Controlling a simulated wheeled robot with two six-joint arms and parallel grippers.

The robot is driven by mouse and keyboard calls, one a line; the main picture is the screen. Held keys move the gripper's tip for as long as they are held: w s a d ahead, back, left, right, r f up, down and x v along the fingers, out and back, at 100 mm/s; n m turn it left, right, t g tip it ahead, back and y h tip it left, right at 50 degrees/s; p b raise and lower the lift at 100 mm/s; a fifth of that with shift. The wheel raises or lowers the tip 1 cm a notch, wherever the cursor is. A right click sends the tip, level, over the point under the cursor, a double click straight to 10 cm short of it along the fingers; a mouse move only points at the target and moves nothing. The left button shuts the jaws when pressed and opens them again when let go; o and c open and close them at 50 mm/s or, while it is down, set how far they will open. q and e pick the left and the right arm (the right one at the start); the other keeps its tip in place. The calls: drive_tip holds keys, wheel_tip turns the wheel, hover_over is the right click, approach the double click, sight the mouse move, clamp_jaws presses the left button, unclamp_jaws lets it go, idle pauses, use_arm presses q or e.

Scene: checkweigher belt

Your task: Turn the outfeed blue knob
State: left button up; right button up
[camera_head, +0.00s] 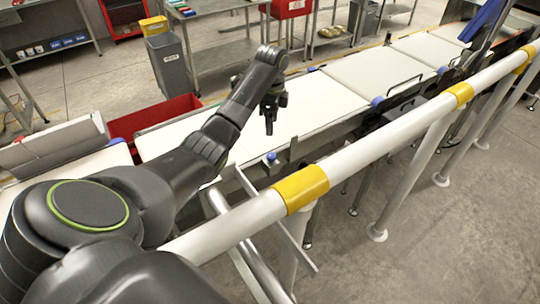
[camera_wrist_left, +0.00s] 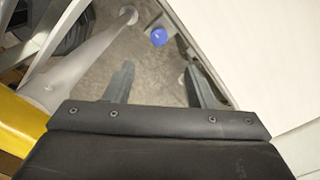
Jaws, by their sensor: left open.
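A blue knob (camera_head: 271,157) sits on the near side of the white belt, by the guard rail. It also shows in the left wrist view (camera_wrist_left: 159,37), ahead of the fingers and roughly centred between them. My left gripper (camera_head: 271,121) hangs above the belt, a little above this knob in the head view. Its two fingers are apart and empty, with a clear gap in the wrist view (camera_wrist_left: 158,84). The gripper is not touching the knob. Other blue knobs, one (camera_head: 377,101) and another (camera_head: 442,70), sit further along the line. My right gripper is out of view.
A white guard rail with yellow bands (camera_head: 365,147) runs along the near side of the line. A red bin (camera_head: 150,115) stands behind the belt at left. Bare white belt (camera_head: 318,100) lies right of the gripper. A grey bin (camera_head: 169,65) stands farther back.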

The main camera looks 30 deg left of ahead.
sight(271, 155)
use_arm(q)
wheel_tip(271, 155, down, 13)
drive_tip(key=shift+f+p, duration=0.1)
drive_tip(key=shift+p, duration=0.6)
drive_tip(key=c, duration=1)
